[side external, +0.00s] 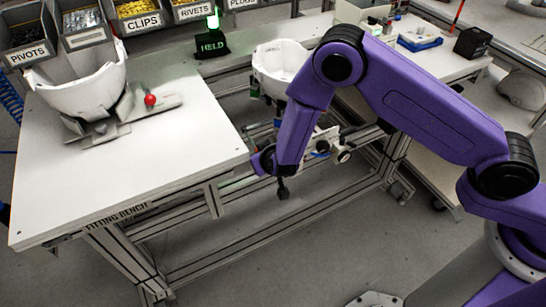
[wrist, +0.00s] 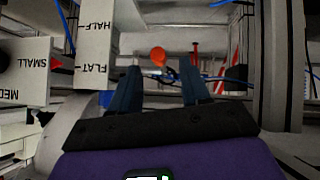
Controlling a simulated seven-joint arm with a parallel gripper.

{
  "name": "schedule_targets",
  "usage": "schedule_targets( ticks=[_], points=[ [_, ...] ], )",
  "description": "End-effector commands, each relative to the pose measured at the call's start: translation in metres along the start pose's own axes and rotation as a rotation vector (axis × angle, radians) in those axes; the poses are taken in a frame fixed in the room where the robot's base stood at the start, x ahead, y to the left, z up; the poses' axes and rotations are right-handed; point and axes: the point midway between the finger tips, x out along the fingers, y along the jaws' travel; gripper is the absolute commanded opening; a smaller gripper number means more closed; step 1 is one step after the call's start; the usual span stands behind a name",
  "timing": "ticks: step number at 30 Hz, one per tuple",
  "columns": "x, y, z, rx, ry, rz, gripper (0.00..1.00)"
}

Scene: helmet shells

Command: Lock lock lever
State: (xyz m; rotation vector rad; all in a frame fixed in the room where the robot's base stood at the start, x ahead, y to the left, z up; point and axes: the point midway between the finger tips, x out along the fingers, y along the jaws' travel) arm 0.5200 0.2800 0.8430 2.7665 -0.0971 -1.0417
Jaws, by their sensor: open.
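In the wrist view an orange-red ball knob (wrist: 158,55) shows just beyond and between the fingertips of my gripper (wrist: 157,70). The two dark blue fingers are apart with nothing held between them. I cannot tell whether they touch the knob. The lever behind the knob is not clear. In the side view a white helmet shell (side external: 278,62) sits in a stand behind my arm, and my arm hides much of that stand. Another white shell (side external: 88,90) sits in a fixture on the fitting bench, with a red ball knob (side external: 150,100) beside it.
A white plate marked HALF and FLAT (wrist: 97,45) stands left of my fingers in the wrist view, near a SMALL sign (wrist: 28,68). A HELD box (side external: 212,44) shows a green light. The fitting bench (side external: 190,150) has free room at its front.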

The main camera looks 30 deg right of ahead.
Motion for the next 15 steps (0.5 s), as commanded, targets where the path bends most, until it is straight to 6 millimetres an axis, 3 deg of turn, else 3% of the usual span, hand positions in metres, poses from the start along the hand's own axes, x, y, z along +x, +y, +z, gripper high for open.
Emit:
schedule_targets(
  ticks=[15],
  points=[
    [-0.101, 0.0, -0.001, 0.001, 0.003, -0.001, 0.46]
  ],
)
